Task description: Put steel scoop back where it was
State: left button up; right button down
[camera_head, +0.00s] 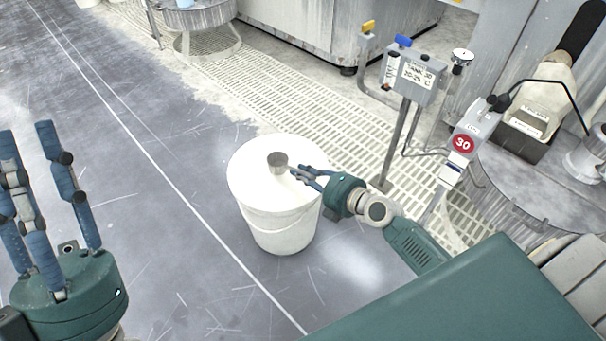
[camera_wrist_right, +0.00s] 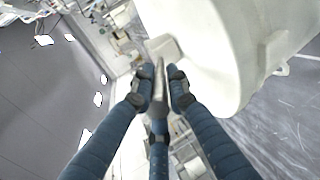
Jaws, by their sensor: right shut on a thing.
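The steel scoop (camera_head: 278,163) is a small grey metal cup, seen over the white lid of a bucket (camera_head: 277,226). My right gripper (camera_head: 303,174) reaches in from the right and is shut on the scoop's handle. In the right wrist view the fingers close around the grey handle (camera_wrist_right: 160,78), with the cup (camera_wrist_right: 163,47) beyond them against the white bucket. I cannot tell whether the scoop touches the lid. My left gripper (camera_head: 28,135) is at the left edge, fingers up and spread, empty and far from the scoop.
A grey box with a red 30 label (camera_head: 462,143) and round machinery are at the right. The grey floor (camera_head: 150,190) left of the bucket is clear.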

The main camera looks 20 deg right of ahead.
jog(key=c, duration=1.7)
grip_release()
